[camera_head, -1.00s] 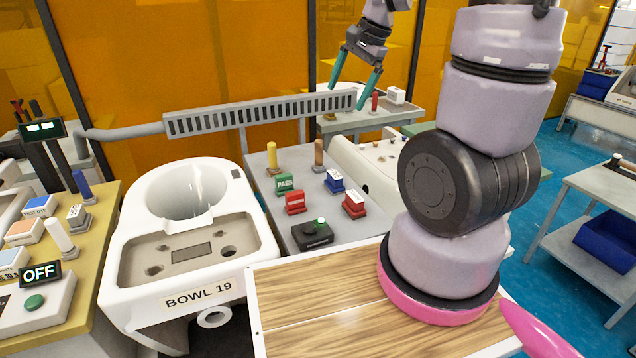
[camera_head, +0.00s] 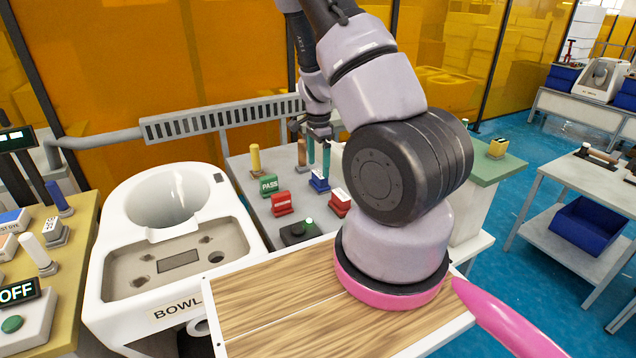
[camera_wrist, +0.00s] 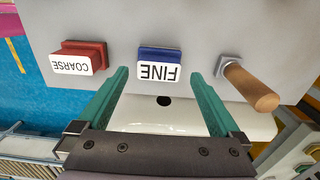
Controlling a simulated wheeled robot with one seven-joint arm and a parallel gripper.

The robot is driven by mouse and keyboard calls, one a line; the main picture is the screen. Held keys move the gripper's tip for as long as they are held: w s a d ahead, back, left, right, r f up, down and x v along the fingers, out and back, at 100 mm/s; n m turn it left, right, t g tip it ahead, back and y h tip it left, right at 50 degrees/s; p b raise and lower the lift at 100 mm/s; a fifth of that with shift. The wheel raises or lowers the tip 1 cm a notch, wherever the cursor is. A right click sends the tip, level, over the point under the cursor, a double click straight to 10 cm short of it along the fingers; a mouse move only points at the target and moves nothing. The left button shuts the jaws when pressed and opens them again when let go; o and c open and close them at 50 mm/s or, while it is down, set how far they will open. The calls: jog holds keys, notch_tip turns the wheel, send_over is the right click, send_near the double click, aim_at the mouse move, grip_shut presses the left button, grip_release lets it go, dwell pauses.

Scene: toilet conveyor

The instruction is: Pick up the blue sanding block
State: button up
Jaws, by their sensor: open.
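The blue sanding block (camera_head: 319,182) sits on the grey table behind the bowl fixture. In the wrist view it shows as a blue block (camera_wrist: 160,54) with a white face marked FINE, upside down in the picture. My gripper (camera_head: 318,162) is right over it, with its teal fingers pointing down. In the wrist view my gripper (camera_wrist: 160,75) is open and empty, one fingertip to each side of the block. The fingers do not visibly touch it; how high the tips are above the table is hard to tell.
A red block marked COARSE (camera_wrist: 80,57) stands on one side and a brown peg (camera_wrist: 250,88) on the other. A red block (camera_head: 282,203), a green PASS block (camera_head: 269,184) and a yellow peg (camera_head: 255,158) share the table. A slotted rail (camera_head: 220,119) runs behind.

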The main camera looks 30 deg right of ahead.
aim_at(320, 173)
jog(key=shift+d+f, duration=0.2)
jog(key=shift+f, duration=2.9)
jog(key=c, duration=1.2)
